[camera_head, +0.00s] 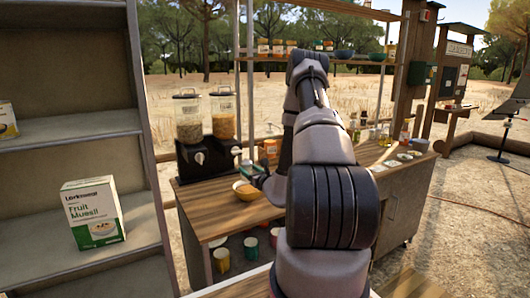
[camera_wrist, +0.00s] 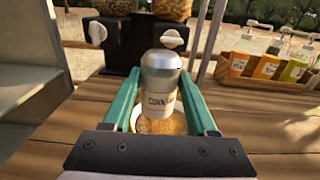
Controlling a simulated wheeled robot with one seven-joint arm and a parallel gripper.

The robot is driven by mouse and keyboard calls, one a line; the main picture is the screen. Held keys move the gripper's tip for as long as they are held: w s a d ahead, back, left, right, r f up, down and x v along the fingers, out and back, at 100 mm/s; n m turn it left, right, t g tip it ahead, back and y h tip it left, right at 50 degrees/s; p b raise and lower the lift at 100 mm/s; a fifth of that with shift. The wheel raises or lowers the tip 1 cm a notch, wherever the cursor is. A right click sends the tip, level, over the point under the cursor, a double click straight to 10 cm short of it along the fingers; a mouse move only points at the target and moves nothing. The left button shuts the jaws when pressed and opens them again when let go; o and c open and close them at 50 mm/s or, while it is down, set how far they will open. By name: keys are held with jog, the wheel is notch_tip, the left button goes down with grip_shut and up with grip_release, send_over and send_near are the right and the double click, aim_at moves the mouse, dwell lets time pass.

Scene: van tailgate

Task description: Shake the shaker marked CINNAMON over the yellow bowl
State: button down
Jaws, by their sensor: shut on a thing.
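The shaker (camera_wrist: 160,88) is a silver-capped cylinder with a pale label. The label reads "CINN" and the rest is covered by a finger. My gripper (camera_wrist: 158,95) has its green fingers shut on the shaker's sides, and the cap points up in the wrist view. The yellow bowl (camera_head: 246,190) stands on the wooden counter, with my gripper (camera_head: 252,174) close by it. In the wrist view the bowl (camera_wrist: 142,127) shows partly behind and below the shaker, with golden-brown contents. The shaker cannot be clearly made out in the head view.
Two cereal dispensers (camera_head: 190,128) stand at the back left of the counter (camera_head: 205,205). Labelled bottles (camera_wrist: 265,67) stand to the right in the wrist view. A grey shelf with a Fruit Muesli box (camera_head: 92,211) is at the left. Bare counter lies right of the bowl.

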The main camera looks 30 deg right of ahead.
jog(key=w+d+r+h, duration=0.1)
jog(key=w+d+r, duration=0.15)
jog(key=d, duration=0.25)
jog(key=w+d+r, duration=0.1)
jog(key=d+r, duration=0.2)
jog(key=d, duration=0.3)
jog(key=a+f+n+y, duration=0.1)
jog(key=a+f+n, duration=0.2)
jog(key=n, duration=0.9)
jog(key=a+f+n, duration=0.3)
jog(key=f+n, duration=0.1)
jog(key=n, duration=0.8)
jog(key=shift+f+n+t+y, duration=0.15)
jog(key=shift+n+t+y, duration=0.15)
jog(key=shift+t+y, duration=0.1)
jog(key=shift+r, duration=2.5)
jog(key=shift+f, duration=2.5)
